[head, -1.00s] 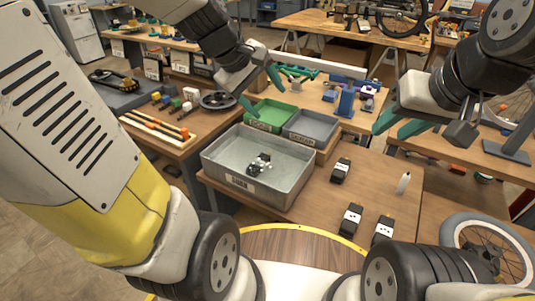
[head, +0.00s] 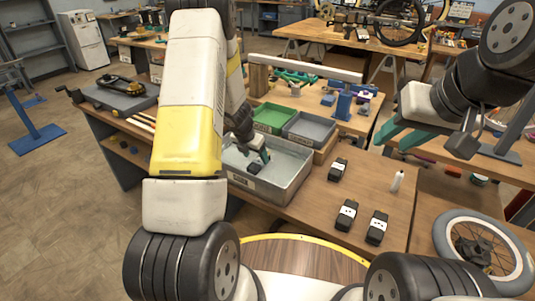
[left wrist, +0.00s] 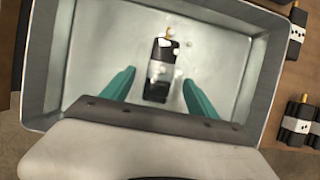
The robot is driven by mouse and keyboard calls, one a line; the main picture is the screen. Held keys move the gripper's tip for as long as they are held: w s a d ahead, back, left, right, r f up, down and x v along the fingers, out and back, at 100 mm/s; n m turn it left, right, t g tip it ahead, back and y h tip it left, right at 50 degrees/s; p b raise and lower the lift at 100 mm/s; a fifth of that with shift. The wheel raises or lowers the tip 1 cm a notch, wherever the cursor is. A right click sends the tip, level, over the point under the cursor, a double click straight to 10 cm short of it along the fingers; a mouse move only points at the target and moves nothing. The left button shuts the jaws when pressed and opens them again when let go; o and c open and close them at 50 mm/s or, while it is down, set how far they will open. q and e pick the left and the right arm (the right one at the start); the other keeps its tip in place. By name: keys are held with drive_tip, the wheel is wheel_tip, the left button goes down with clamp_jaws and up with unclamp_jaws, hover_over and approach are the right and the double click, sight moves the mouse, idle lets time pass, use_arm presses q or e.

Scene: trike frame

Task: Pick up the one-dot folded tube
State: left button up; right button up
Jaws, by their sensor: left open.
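A black folded tube with a white band (left wrist: 160,70) lies in the grey metal bin (head: 285,190). White bits cover its band, so I cannot read its dots. My left gripper (left wrist: 160,85) is open, its teal fingers on either side of the tube's near end, not closed on it. In the head view my left gripper (head: 262,158) reaches down into the bin and largely hides that tube. Other banded folded tubes lie on the table: one (head: 338,169) behind, two (head: 346,215) (head: 377,228) in front. My right gripper (head: 392,138) is open and empty above the table's right side.
The bin walls surround my left gripper. A green tray (head: 272,116) and a grey-blue tray (head: 312,128) stand behind the bin. A wheel (head: 484,250) is at the right front.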

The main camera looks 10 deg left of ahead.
sight(259, 163)
use_arm(q)
drive_tip(key=shift+x, duration=3.2)
drive_tip(key=shift+f, duration=0.1)
clamp_jaws()
